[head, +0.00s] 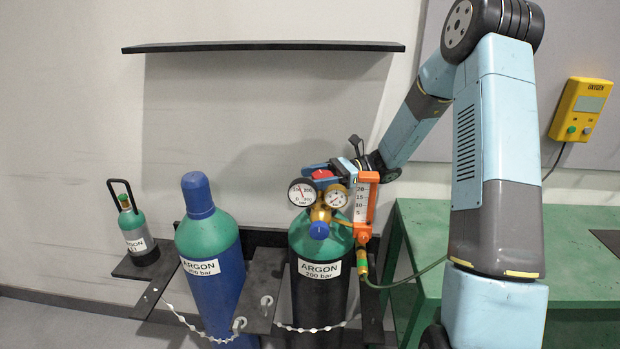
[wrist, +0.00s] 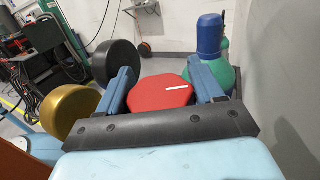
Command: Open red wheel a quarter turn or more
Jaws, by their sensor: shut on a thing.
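The red wheel (head: 323,174) sits on top of the regulator, on the right-hand argon cylinder (head: 313,242) in the head view. In the wrist view the red wheel (wrist: 163,92) lies between my two fingers and carries a white mark across its top. My gripper (wrist: 163,88) is shut on the red wheel, with one blue finger on each side. In the head view my gripper (head: 325,173) reaches in from the right, behind the gauges, and is partly hidden by them. The regulator has two round gauges (head: 303,193) and a blue knob (head: 319,230).
An orange flowmeter (head: 370,207) stands right of the gauges, with a hose running right. A blue capped argon cylinder (head: 212,262) and a small cylinder (head: 136,233) stand left. A green table (head: 500,230) is right; a dark shelf (head: 262,46) hangs above.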

